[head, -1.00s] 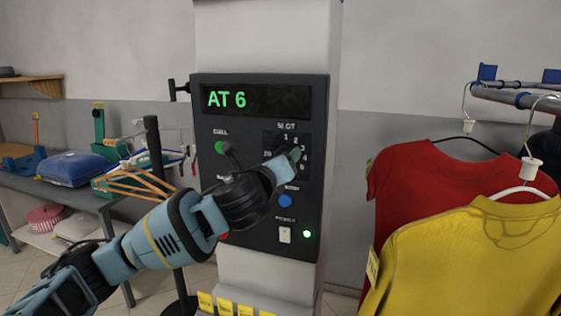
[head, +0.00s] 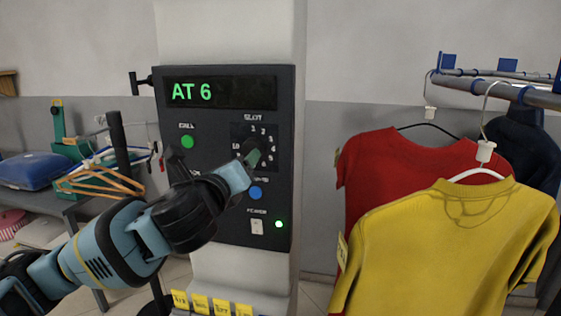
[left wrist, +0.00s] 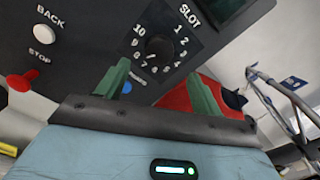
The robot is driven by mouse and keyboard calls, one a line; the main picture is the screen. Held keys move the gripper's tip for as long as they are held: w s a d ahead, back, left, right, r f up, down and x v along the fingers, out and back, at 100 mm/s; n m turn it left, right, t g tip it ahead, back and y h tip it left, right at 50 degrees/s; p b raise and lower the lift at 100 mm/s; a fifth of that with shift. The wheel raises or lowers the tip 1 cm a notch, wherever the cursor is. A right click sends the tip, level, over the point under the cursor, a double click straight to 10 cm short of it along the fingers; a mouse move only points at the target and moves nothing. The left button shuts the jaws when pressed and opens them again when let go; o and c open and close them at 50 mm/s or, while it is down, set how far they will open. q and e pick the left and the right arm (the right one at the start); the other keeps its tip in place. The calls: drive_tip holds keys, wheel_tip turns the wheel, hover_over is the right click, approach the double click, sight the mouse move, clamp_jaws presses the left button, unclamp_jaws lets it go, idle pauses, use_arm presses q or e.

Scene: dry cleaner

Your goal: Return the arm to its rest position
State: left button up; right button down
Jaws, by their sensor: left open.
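My left arm comes in from the lower left in the head view. Its gripper (head: 254,157) is in front of the dark control panel (head: 216,210), by the slot dial. In the left wrist view the gripper (left wrist: 161,88) shows two green fingers apart with nothing between them. The round black slot dial (left wrist: 158,49) shows clear beyond the fingertips, apart from them in that picture. In the head view the gripper covers part of the dial. The display (head: 221,93) reads "AT 6" in green. My right gripper is out of view.
A red shirt (head: 385,165) and a yellow shirt (head: 455,250) hang on a rail (head: 500,85) at the right. A table with a blue cushion (head: 30,170) and hangers (head: 100,180) stands at the left. A dark post (head: 118,140) stands left of the panel.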

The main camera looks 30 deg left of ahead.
use_arm(q)
drive_tip(key=s+d+f+n+g+h, duration=0.15)
drive_tip(key=d+f+n, duration=0.25)
drive_tip(key=f, duration=0.7)
drive_tip(key=s+d+f+n+g+h, duration=0.1)
drive_tip(key=d+f+n+g+h, duration=0.15)
drive_tip(key=f, duration=0.75)
drive_tip(key=s+d+f+n+g+h, duration=0.15)
drive_tip(key=d+f+n, duration=0.25)
drive_tip(key=f, duration=0.7)
drive_tip(key=s+d+f+n+g, duration=0.2)
drive_tip(key=s+f+n, duration=1.2)
drive_tip(key=s+f, duration=0.8)
drive_tip(key=shift+s+n, duration=0.35)
drive_tip(key=shift+s, duration=0.65)
drive_tip(key=shift+g, duration=0.25)
drive_tip(key=shift+a, duration=0.1)
